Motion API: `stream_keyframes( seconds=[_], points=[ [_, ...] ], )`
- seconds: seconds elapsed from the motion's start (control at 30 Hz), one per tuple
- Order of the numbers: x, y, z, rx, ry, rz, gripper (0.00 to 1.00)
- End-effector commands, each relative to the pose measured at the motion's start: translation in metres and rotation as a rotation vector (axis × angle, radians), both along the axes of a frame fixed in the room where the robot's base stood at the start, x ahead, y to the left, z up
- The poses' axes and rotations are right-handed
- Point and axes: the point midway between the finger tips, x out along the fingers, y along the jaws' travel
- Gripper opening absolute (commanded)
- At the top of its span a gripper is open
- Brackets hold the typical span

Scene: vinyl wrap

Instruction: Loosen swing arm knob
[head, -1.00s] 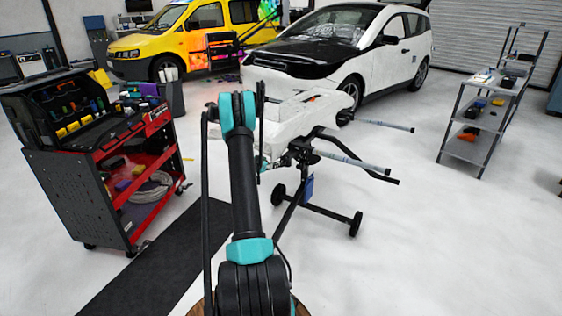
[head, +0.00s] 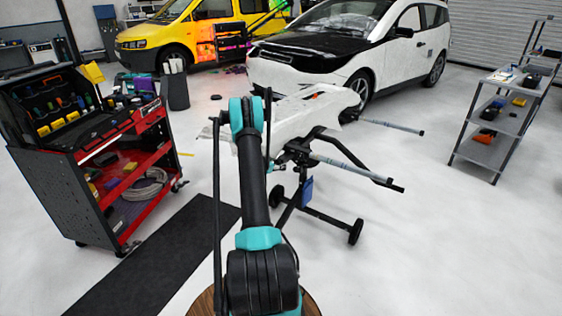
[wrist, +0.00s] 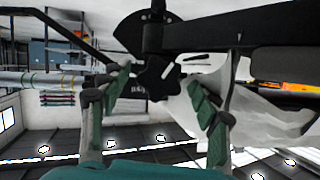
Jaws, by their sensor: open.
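In the wrist view a black star-shaped knob (wrist: 157,79) sits under a dark bracket of the stand, in the upper middle. My gripper (wrist: 158,92) is open, with teal-padded fingers to the left and right of the knob. The knob lies between the fingertips in the picture; I cannot tell whether they touch it. In the head view the black stand (head: 300,152) with its swing arms (head: 355,170) holds a white panel (head: 305,112). The knob and my gripper are hidden or too small to tell there, behind my arm.
A red and black tool cart (head: 100,150) stands at left beside a black floor mat (head: 165,255). The white car (head: 340,50) is behind the stand and a grey shelf (head: 500,110) is at right. The floor between stand and shelf is clear.

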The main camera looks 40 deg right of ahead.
Motion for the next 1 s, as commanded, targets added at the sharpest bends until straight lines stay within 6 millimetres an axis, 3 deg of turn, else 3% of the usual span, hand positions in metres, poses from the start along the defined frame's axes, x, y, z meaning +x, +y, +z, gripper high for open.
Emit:
stream_keyframes(
  seconds=[0.33, 0.73, 1.0],
  points=[
    [0.0002, 0.0003, -0.0017, 0.000, 0.000, 0.000, 0.62],
    [0.0001, 0.0000, -0.0016, 0.000, 0.000, -0.001, 0.13],
    [0.0017, 0.0007, -0.0020, -0.052, 0.139, 0.000, 0.11]
  ],
)
